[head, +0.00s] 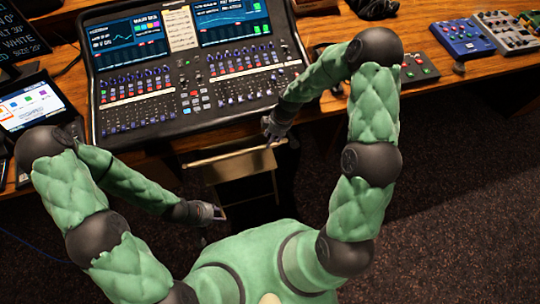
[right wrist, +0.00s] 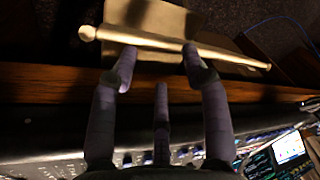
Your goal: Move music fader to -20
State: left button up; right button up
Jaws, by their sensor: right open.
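The mixing console (head: 190,90) lies on the wooden desk, with two screens at its back and rows of small faders. The labels are too small to read, so I cannot tell which is the music fader. My right gripper (head: 272,130) is at the console's front right edge, touching no fader that I can see. In the right wrist view my right gripper (right wrist: 158,62) has its fingers spread and empty, pointing past the desk edge, with the console behind the fingers. My left gripper (head: 215,213) hangs low in front of the desk, away from the console; its jaws are too small to judge.
A tan wooden bar (head: 225,156) of a seat or stand is below the desk's front edge; the bar (right wrist: 225,55) lies beyond my right fingertips. A tablet (head: 30,104) stands left of the console. Effect pedals (head: 462,40) sit to the right. Dark carpet is open at lower right.

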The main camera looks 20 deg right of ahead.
jog(key=s+a+f+m, duration=0.2)
jog(key=s+f+m, duration=0.1)
jog(key=s+f, duration=0.1)
jog(key=shift+s+a+y, duration=0.3)
jog(key=shift+s+y, duration=0.1)
